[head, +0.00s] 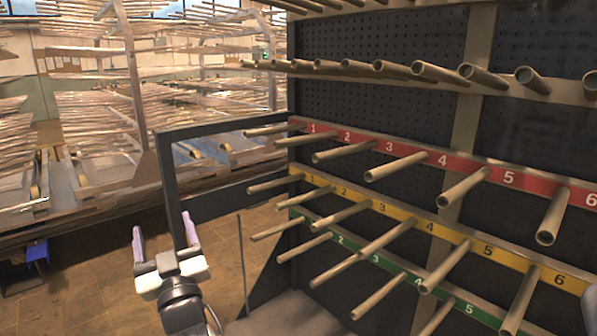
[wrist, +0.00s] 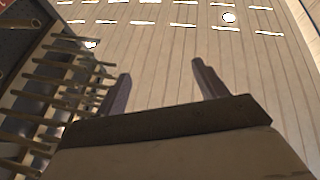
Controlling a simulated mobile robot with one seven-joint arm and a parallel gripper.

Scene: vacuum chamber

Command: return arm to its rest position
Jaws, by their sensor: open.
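My gripper (head: 163,239) is at the lower left of the head view, fingers pointing up. Its two purple-grey fingers stand wide apart with nothing between them. In the wrist view my gripper (wrist: 160,85) also shows open and empty, with a plank-like surface with small lights beyond it. The gripper is to the left of the peg rack and appears apart from it. Most of my arm is out of view.
The rack's pegs stick out in rows along a red strip (head: 473,168), a yellow strip (head: 458,236) and a green strip (head: 388,263), numbered. A dark frame (head: 167,172) stands behind my gripper. Wooden floor (head: 95,290) lies open at left; a blue object (head: 38,250) is there.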

